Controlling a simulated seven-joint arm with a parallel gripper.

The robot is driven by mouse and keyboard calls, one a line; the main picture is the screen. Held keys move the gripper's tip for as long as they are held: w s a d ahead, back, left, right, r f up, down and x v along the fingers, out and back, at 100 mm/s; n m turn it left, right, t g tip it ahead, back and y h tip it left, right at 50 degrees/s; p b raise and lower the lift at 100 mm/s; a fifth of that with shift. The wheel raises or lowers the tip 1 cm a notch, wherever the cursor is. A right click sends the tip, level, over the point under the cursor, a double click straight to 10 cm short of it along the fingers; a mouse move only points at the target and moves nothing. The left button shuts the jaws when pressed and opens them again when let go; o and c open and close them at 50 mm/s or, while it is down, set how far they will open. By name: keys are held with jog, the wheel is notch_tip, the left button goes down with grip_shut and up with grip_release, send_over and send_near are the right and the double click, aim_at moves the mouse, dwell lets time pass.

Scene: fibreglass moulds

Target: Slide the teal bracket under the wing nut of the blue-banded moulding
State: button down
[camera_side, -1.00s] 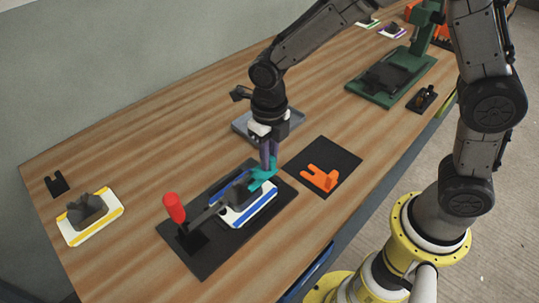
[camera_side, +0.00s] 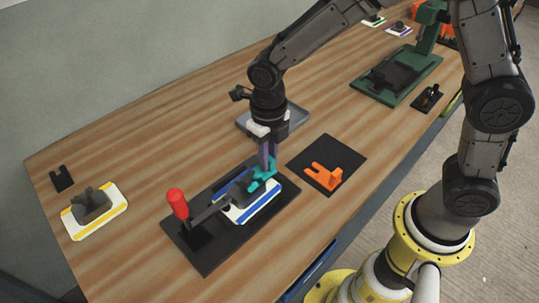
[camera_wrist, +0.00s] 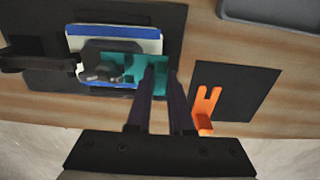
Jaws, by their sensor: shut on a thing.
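My gripper (camera_wrist: 157,82) is shut on the teal bracket (camera_wrist: 146,80), which also shows in the side view (camera_side: 263,172). The blue-banded moulding (camera_side: 256,208) is a white plate with a blue stripe and a dark grey body. It lies on a black base under a clamp arm with a red handle (camera_side: 178,203). In the wrist view the wing nut (camera_wrist: 103,73) is dark, and the bracket's teal prongs reach left to it, showing on both sides. Whether they are under the nut cannot be told. My gripper is over the moulding's right end.
An orange bracket (camera_side: 325,176) lies on a black mat right of the moulding. A grey tray (camera_side: 297,116) stands behind my gripper. A yellow-banded moulding (camera_side: 115,203) is at the left, and a green press (camera_side: 395,85) at the back right. Bare wood lies between.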

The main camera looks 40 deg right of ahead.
jog(key=shift+a, duration=0.85)
dwell(0.5)
jog(key=shift+f, duration=0.1)
dwell(0.5)
jog(key=c, duration=0.7)
grip_release()
jog(key=shift+c, duration=0.2)
